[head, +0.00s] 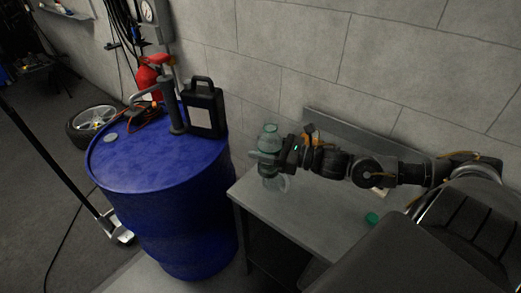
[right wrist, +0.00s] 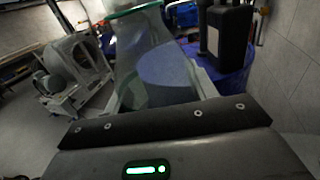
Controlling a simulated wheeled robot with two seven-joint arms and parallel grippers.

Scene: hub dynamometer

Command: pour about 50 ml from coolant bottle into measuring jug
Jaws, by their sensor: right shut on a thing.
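The coolant bottle (head: 268,135) is clear and greenish, and looks roughly upright at the left end of the grey bench. My right gripper (head: 268,159) is shut around its middle. Another clear, round shape (head: 276,183) shows just below the gripper; I cannot tell whether it is the measuring jug or the bottle's lower part. In the right wrist view a see-through vessel (right wrist: 135,45) with a green rim stands in front of the gripper, with a blue-grey area showing through it. The liquid level is unclear. My left gripper is out of view.
A green cap (head: 372,218) lies on the bench (head: 325,215). A blue drum (head: 165,215) stands left of the bench, carrying a black jerrycan (head: 204,108), a grey pump-like tool (head: 172,105) and orange cables. A block wall runs close behind. The bench middle is mostly clear.

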